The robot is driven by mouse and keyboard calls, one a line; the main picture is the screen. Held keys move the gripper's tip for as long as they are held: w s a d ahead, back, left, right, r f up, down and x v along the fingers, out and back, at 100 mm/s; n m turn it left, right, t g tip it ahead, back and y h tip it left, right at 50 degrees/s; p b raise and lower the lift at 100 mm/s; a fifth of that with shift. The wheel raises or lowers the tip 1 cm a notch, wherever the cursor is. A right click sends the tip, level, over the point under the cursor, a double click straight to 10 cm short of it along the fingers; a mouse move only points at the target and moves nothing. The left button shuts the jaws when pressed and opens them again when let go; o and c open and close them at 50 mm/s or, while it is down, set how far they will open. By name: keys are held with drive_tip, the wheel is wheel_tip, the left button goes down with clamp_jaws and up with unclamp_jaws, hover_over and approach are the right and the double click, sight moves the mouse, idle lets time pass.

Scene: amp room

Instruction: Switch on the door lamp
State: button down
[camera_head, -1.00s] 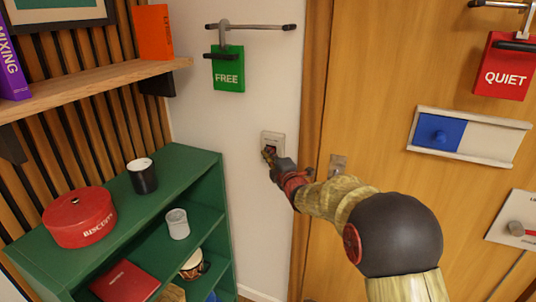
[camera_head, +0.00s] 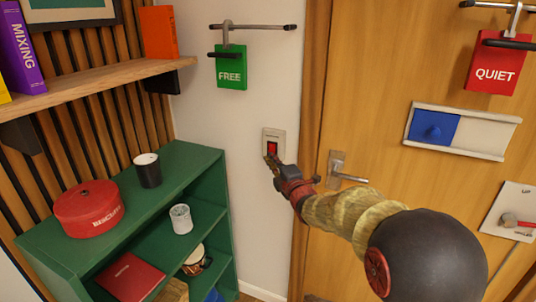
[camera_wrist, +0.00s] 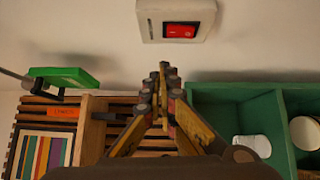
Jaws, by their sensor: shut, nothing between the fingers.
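A small white wall plate with a red rocker switch (camera_head: 272,148) is on the white wall, left of the door frame. The red rocker shows clearly in the wrist view (camera_wrist: 181,31), near the top. My gripper (camera_head: 271,160) is just below the switch in the head view, with its fingertips close to the plate's lower part. In the wrist view my gripper (camera_wrist: 163,70) is shut and empty, its tips below the plate with a gap in the picture. I cannot tell whether the fingers touch the plate. No lamp is clearly seen.
The wooden door (camera_head: 390,80) with a lever handle (camera_head: 345,177) is right of the switch. A green FREE sign (camera_head: 230,68) hangs above left. A green shelf (camera_head: 150,215) holding a red biscuit tin (camera_head: 88,210) stands below left.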

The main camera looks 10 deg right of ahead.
drive_tip(key=shift+s+d+p, duration=0.2)
drive_tip(key=shift+s, duration=0.85)
drive_tip(key=shift+s+d+p, duration=0.15)
drive_tip(key=shift+s, duration=0.85)
